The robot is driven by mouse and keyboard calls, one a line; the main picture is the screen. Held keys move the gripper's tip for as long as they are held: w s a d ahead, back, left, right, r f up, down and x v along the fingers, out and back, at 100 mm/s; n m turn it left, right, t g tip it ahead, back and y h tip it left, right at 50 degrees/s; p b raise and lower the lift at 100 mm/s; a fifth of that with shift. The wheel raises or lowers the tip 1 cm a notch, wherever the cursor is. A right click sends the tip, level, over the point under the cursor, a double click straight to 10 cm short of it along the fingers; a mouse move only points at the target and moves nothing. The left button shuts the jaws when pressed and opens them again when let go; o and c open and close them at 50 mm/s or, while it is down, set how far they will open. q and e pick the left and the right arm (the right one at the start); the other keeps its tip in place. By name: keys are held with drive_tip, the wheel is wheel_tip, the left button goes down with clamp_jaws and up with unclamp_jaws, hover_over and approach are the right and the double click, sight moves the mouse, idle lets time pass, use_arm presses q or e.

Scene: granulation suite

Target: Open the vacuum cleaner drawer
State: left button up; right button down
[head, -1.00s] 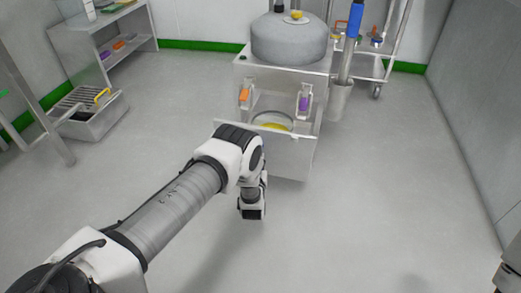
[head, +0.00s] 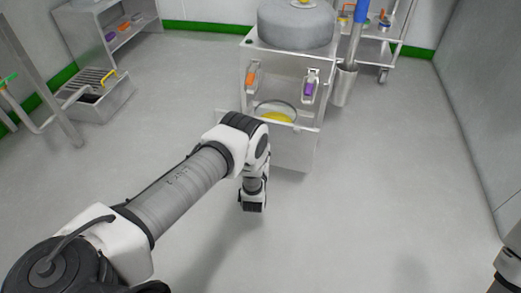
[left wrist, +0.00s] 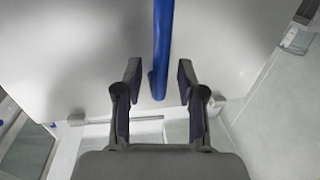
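The vacuum cleaner (head: 295,24) has a grey dome on a metal housing with an orange latch (head: 252,78) and a purple latch (head: 311,86). Below the latches is its drawer front (head: 297,150), with a round container (head: 291,108) holding something yellow visible behind its top edge. In the left wrist view, my left gripper (left wrist: 157,76) is open before a pale panel. A blue bar (left wrist: 162,35) ends between its fingertips; I cannot tell if they touch it.
A metal cart (head: 384,40) stands behind the vacuum cleaner on the right. A metal basin with a grate (head: 110,101) is on the floor at the left, near a shelf unit (head: 93,30). The wall closes off the right side. The floor around my arm is clear.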

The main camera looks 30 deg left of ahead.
use_arm(q)
drive_tip(key=shift+s, duration=0.1)
drive_tip(key=v, duration=1.2)
